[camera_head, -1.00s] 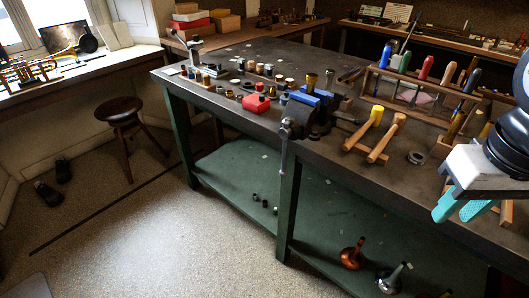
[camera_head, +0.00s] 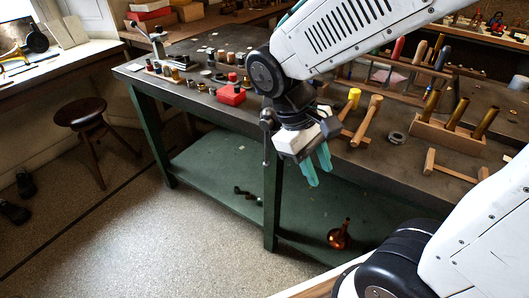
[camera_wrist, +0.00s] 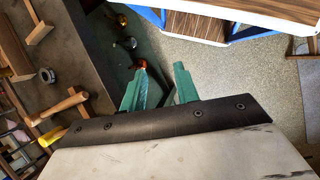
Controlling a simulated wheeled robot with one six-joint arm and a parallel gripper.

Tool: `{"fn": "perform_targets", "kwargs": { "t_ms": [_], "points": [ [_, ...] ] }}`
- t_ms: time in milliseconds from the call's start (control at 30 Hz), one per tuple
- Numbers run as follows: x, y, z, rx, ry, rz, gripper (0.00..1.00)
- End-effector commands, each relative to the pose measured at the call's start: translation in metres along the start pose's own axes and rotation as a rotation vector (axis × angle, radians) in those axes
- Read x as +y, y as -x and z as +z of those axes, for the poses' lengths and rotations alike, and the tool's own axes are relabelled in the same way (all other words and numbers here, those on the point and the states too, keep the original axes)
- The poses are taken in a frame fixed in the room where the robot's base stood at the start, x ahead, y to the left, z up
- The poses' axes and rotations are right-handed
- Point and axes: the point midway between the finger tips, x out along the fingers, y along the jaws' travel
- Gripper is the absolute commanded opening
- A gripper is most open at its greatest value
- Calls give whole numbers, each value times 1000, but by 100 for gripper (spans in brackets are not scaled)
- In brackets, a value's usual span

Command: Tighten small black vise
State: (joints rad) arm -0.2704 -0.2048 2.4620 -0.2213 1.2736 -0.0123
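The small black vise is mounted at the front edge of the dark workbench (camera_head: 232,112). In the head view it is mostly hidden behind my arm and gripper; its hanging handle (camera_head: 265,146) shows just left of my gripper. The handle bar hangs about vertical. My gripper (camera_head: 319,176) has two teal fingers pointing down, in front of the bench edge. In the wrist view my gripper (camera_wrist: 159,78) is open, with a clear gap between the fingers and nothing between them. The vise does not show in the wrist view.
A red block (camera_head: 232,95) and several small parts stand on the bench left of my arm. A yellow-headed mallet (camera_head: 353,98), a wooden mallet (camera_head: 367,120) and a metal ring (camera_head: 397,138) lie right. A copper horn part (camera_head: 340,236) is on the lower shelf. A stool (camera_head: 84,118) stands left.

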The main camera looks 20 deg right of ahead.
Motion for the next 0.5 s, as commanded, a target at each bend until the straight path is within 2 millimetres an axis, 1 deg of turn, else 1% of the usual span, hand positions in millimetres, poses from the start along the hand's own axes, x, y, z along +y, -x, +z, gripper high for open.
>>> {"fn": "perform_targets", "kwargs": {
  "t_ms": [33,267,367,467,500],
  "points": [
    [-1,-8,-13,-63,59,48,31],
    [3,-36,-67,-308,321,310,31],
    [3,-48,-95,-409,442,440,31],
    [2,-61,-126,-506,567,583,31],
    [0,-66,-139,-543,618,643,31]
  ]
}}
